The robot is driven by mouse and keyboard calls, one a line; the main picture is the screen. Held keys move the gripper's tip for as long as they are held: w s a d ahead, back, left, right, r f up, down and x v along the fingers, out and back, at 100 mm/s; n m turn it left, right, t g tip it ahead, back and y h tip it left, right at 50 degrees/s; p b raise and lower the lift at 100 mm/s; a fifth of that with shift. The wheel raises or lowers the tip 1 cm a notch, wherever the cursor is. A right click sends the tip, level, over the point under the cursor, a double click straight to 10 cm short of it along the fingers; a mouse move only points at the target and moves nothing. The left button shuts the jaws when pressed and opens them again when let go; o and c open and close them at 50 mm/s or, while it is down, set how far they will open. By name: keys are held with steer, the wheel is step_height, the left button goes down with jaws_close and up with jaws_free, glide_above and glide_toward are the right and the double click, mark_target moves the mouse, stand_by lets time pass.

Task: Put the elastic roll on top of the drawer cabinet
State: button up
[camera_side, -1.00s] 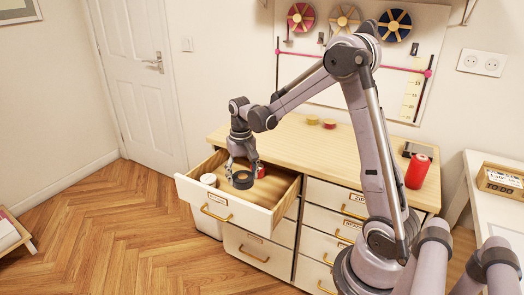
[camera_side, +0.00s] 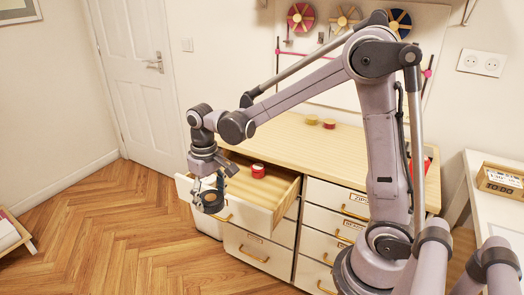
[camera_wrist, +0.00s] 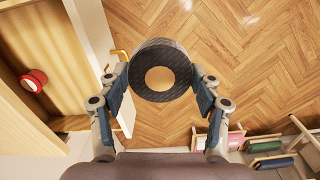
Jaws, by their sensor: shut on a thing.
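A dark, ribbed ring-shaped roll (camera_wrist: 136,82), which looks like the elastic roll, is held between the two fingers of my gripper (camera_wrist: 160,88). In the side view the roll (camera_side: 210,203) hangs below my gripper (camera_side: 209,188), in front of the open top drawer. In the wrist view the floor shows through and behind it. The drawer cabinet (camera_side: 310,148) has a light wooden top. Its top left drawer (camera_side: 240,212) is pulled out, and my wrist hides the drawer's left part.
A red roll (camera_side: 258,170) lies inside the open drawer. Two small rolls (camera_side: 311,120) sit at the back of the cabinet top, whose middle is clear. My arm hides part of its right side. A white table (camera_side: 486,190) stands at the right.

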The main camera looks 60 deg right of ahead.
steer(key=s+f+n, duration=0.1)
steer(key=s+f, duration=0.2)
steer(key=f, duration=0.2)
steer(key=shift+s+f+n, duration=0.3)
stand_by(0.4)
steer(key=w+d+r+m, duration=0.1)
steer(key=w+d+r, duration=0.15)
steer(key=d, duration=0.55)
steer(key=w+d+r+m, duration=0.15)
steer(key=w+d, duration=0.25)
steer(key=d, duration=0.4)
steer(key=w+d+r+m, duration=0.1)
steer(key=w+d+m, duration=0.15)
steer(key=d, duration=0.65)
steer(key=shift+m, duration=0.8)
steer(key=d, duration=0.5)
steer(key=s+d+r, duration=0.1)
steer(key=d, duration=0.4)
steer(key=s+d+r, duration=0.1)
steer(key=d, duration=0.4)
steer(key=shift+s+r, duration=0.1)
steer(key=shift+s, duration=0.1)
step_height(320, 180, up, 2)
steer(key=m, duration=0.2)
glide_above(308, 140)
steer(key=shift+f, duration=3.8)
steer(key=shift+f, duration=0.1)
